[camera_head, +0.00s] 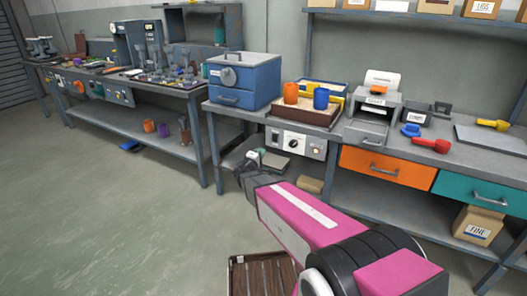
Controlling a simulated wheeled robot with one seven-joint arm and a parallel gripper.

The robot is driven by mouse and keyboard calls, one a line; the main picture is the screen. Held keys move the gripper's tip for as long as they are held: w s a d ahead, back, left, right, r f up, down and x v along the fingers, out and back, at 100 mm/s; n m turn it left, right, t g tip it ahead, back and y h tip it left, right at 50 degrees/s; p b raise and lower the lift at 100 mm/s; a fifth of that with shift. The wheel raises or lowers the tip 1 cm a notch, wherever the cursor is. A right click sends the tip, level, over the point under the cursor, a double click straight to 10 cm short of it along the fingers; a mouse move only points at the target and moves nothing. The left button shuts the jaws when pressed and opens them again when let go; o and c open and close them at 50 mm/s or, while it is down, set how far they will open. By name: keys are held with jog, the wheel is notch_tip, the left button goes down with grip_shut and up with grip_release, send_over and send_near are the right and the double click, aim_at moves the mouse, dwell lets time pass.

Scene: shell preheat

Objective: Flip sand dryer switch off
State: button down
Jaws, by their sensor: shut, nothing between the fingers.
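A control panel (296,143) with a pale face and a dark round knob (293,144) is set into the front of the right bench. A small dark switch-like part is near its left end and a small orange-red spot near its right end; labels and the switch position are too small to read. Above it on the bench is a brown sand tray (306,113) with an orange cup and a blue cup. My gripper (252,157) is small in view, shut and empty, below and left of the panel. I cannot tell whether it touches anything.
A blue box oven (244,80) stands left of the tray, and a grey machine (373,118) right of it. Orange (386,167) and teal (482,194) drawers are right of the panel. A brown slatted crate (262,274) is on the floor. Open floor lies left.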

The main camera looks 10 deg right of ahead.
aim_at(274, 136)
jog(key=x, duration=1)
jog(key=shift+w+d, duration=0.1)
jog(key=shift+w, duration=0.15)
jog(key=shift+x, duration=0.75)
jog(key=shift+w+d+r, duration=0.15)
jog(key=shift+w+d, duration=0.1)
jog(key=shift+s+a+r, duration=0.1)
jog(key=shift+s+a, duration=0.3)
jog(key=shift+s, duration=0.05)
jog(key=r+v, duration=0.3)
jog(key=v, duration=1)
jog(key=shift+s, duration=0.2)
